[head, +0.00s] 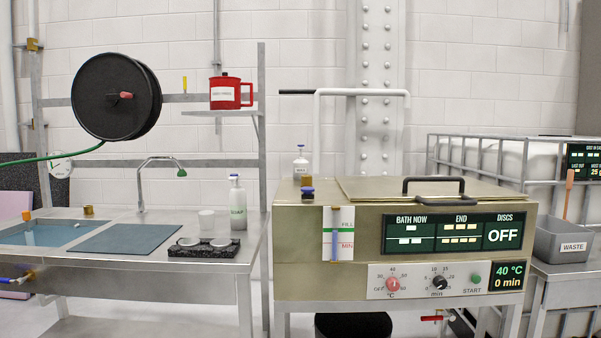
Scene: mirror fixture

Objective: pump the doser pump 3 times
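No part labelled as the doser pump can be read. A small clear bottle with a blue top (301,164) stands upright at the back left of the bath machine (300,245). A low blue knob-like cap (307,190) sits on the machine's top near its front left, above a sight gauge (338,233) marked FILL and MIN. A white soap bottle with a pump-like top (237,205) stands on the sink bench to the left. I cannot tell which of these is the doser pump. Neither of my grippers is in view.
The machine's lid (430,189) is closed, with a dark handle. Its display reads OFF, 40 °C and 0 min. A sink bench (130,258) with a black disc stand (205,249) is at left. A grey waste bin (563,239) stands at right. A red jug (226,93) sits on a shelf.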

